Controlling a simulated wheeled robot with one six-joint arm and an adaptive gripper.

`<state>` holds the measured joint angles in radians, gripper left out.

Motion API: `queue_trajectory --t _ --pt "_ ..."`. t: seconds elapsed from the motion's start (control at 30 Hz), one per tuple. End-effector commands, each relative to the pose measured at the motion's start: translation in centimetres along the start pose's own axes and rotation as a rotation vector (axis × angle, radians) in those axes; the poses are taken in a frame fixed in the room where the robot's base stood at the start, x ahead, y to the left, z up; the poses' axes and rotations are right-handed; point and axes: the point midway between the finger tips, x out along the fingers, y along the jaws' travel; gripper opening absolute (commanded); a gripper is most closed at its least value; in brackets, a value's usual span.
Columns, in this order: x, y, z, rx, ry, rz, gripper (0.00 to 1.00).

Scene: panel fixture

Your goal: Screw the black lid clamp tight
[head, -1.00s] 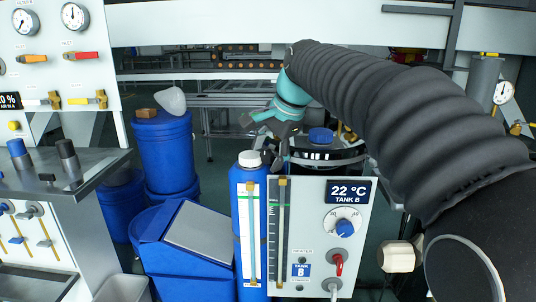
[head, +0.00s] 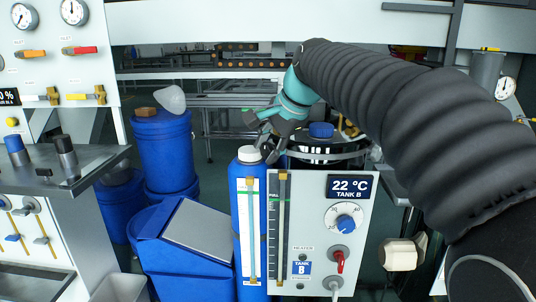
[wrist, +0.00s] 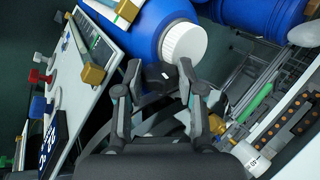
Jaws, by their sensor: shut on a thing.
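I take the gripper as shut on that clamp. In the head view the clamp is hidden by the fingers. The tank's dark lid (head: 305,147) carries a blue cap (head: 321,130). How tight the clamp is cannot be told.
A blue bottle with a white cap (head: 249,154) stands close by the gripper. The tank B panel (head: 312,205) with knob and red valve is in front. Blue drums (head: 163,150) and a blue bin (head: 150,222) stand to the left.

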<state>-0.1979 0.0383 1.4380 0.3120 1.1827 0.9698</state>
Motion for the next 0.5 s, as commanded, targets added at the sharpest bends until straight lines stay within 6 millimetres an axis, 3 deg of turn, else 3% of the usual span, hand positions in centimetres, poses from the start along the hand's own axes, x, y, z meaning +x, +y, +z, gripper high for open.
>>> queue_trajectory --t 0.5 --pt "0.69 0.97 -0.07 0.002 0.002 -0.341 0.03"
